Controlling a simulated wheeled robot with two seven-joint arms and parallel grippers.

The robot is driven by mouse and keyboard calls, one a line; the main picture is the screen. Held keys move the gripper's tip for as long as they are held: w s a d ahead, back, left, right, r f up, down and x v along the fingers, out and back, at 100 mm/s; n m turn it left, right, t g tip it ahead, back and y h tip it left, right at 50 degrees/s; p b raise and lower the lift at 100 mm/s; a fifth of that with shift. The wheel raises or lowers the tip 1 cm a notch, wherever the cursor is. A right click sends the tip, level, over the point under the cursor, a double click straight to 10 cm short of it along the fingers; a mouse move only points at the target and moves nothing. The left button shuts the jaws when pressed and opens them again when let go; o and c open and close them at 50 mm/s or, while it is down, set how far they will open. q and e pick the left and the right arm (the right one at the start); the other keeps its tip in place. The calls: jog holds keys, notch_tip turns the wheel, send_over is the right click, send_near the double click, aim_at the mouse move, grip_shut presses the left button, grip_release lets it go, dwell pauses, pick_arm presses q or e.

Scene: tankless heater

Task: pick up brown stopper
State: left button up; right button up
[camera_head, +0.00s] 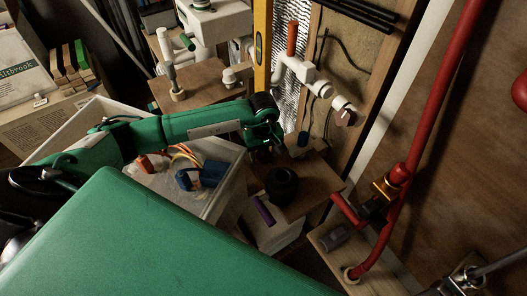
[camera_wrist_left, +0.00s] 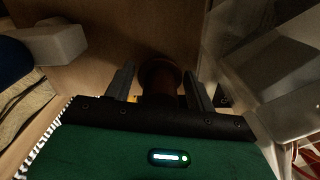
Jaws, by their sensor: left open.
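The brown stopper (camera_wrist_left: 160,76) shows in the left wrist view as a dark reddish-brown round piece on a wooden board. It lies between the two fingers of my left gripper (camera_wrist_left: 161,86), with a gap showing beside the fingers; contact is hard to judge in the dim light. In the head view a dark round piece (camera_head: 282,184) on a small wooden board looks like the same stopper, almost black there. My left gripper (camera_head: 272,145) is open just above and behind it, its fingertips in shadow. My right gripper is not in view.
A white bin (camera_head: 222,207) with wires and a blue part (camera_head: 207,175) stands left of the board. White pipes (camera_head: 300,70) rise behind, and a red pipe (camera_head: 433,110) runs along the right.

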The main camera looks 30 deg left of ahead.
pick_arm(q)
jog(key=c, duration=0.4)
grip_shut()
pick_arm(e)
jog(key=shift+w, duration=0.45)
